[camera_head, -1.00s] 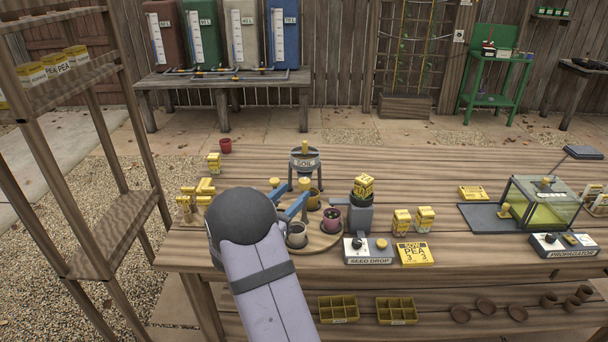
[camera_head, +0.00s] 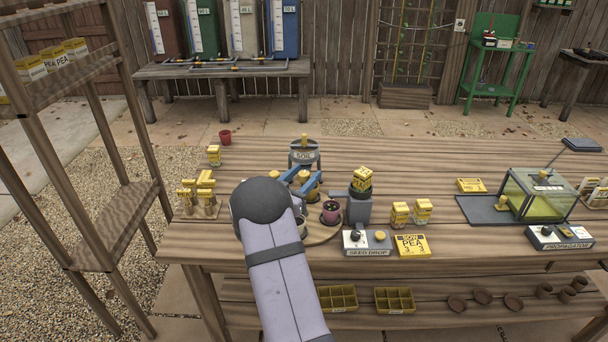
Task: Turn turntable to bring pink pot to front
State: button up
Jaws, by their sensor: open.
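The round wooden turntable (camera_head: 322,238) sits on the bench, partly hidden by my arm. The pink pot (camera_head: 330,216), with dark contents, stands on its right side. A grey pot (camera_head: 300,226) at the front left is mostly covered by my arm. An orange-yellow pot (camera_head: 313,195) stands behind. My gripper (camera_head: 301,182) has blue fingers, open, over the rear of the turntable. A yellow knob (camera_head: 304,176) shows between or just behind the fingers; I cannot tell whether they touch it.
The soil dispenser (camera_head: 304,155) stands behind the turntable. The grey seed drop unit (camera_head: 360,208) is close on the right, with its control box (camera_head: 367,242) in front. Yellow-topped pieces (camera_head: 198,192) stand on the left. A red pot (camera_head: 225,137) is at the back left.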

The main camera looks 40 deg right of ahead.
jog(key=c, duration=1.1)
jog(key=shift+o, duration=0.2)
jog(key=shift+m+g, duration=0.6)
jog(key=shift+g, duration=0.3)
jog(key=shift+m+g+h+b, duration=0.3)
jog(key=shift+m+g, duration=0.6)
jog(key=shift+g, duration=0.5)
jog(key=o, duration=1.1)
jog(key=shift+c, duration=0.2)
jog(key=shift+a, duration=0.15)
